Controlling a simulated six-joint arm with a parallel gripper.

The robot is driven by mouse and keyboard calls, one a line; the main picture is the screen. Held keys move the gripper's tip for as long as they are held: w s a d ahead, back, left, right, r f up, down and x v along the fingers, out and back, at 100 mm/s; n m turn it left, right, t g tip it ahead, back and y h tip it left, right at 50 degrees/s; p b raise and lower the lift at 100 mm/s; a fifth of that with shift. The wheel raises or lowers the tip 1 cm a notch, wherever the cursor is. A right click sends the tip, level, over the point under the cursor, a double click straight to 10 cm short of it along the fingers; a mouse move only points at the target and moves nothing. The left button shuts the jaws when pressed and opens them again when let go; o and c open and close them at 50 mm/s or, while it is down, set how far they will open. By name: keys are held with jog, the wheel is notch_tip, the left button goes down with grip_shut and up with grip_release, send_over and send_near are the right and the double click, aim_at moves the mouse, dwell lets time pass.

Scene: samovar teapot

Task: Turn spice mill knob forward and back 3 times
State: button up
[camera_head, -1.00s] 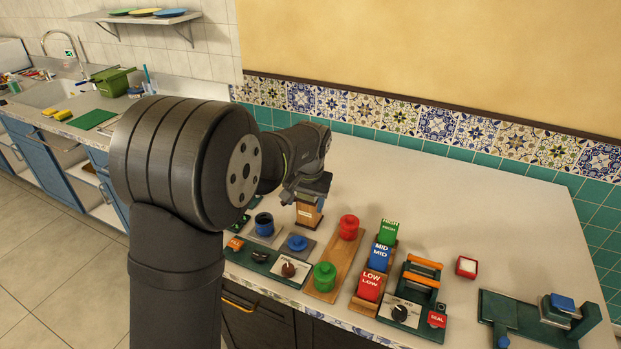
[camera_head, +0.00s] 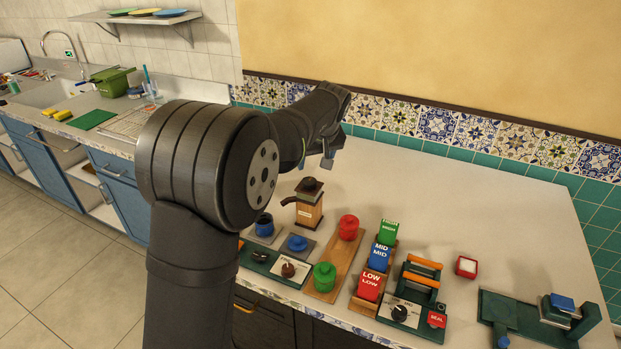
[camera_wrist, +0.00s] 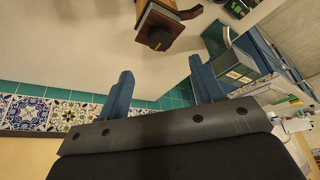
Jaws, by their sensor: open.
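The spice mill (camera_head: 307,208) is a wooden box with a dark top and a dark knob (camera_head: 310,184); a brown handle sticks out to its left. It stands upright on the counter. In the wrist view the mill (camera_wrist: 160,26) shows at the top, beyond the fingertips. My gripper (camera_head: 327,160) is up and behind the mill, to its right, apart from it. In the wrist view my gripper (camera_wrist: 158,80) has its two blue fingers spread wide with nothing between them.
A blue-topped canister (camera_head: 264,224), a blue knob (camera_head: 297,243) and a dial panel (camera_head: 275,264) stand in front of the mill. Red (camera_head: 348,227) and green (camera_head: 324,276) knobs sit on a wooden board to the right. The counter behind the board is clear.

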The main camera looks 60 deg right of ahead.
aim_at(310, 181)
jog(key=x, duration=0.9)
jog(key=shift+w+f, duration=0.1)
jog(key=shift+f, duration=0.15)
jog(key=c, duration=1)
